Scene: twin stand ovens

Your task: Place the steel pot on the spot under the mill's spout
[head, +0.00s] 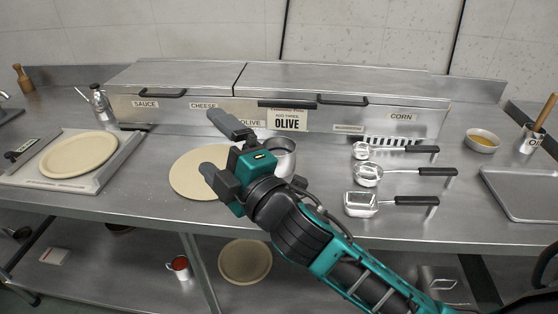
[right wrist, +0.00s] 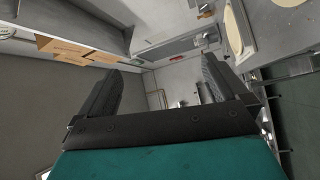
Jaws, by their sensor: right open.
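A round steel vessel (head: 284,148), which looks like the steel pot, stands upright on the counter, partly hidden behind my right gripper. My right gripper (head: 219,148) is open with its two fingers pointing left, above the pale round disc (head: 188,182). Nothing shows between its fingers. In the right wrist view both dark fingers (right wrist: 160,85) are spread apart and empty; the pot cannot be made out there. I cannot identify a mill with a spout or the spot under it in either view. My left gripper is not in view.
Lidded bins (head: 290,80) line the back of the counter. Several long-handled steel scoops (head: 368,174) lie right of my arm, with a metal tray (head: 525,190) beyond. A pale board (head: 65,180) with a round disc is at left. Clear counter (head: 140,205) lies at front left.

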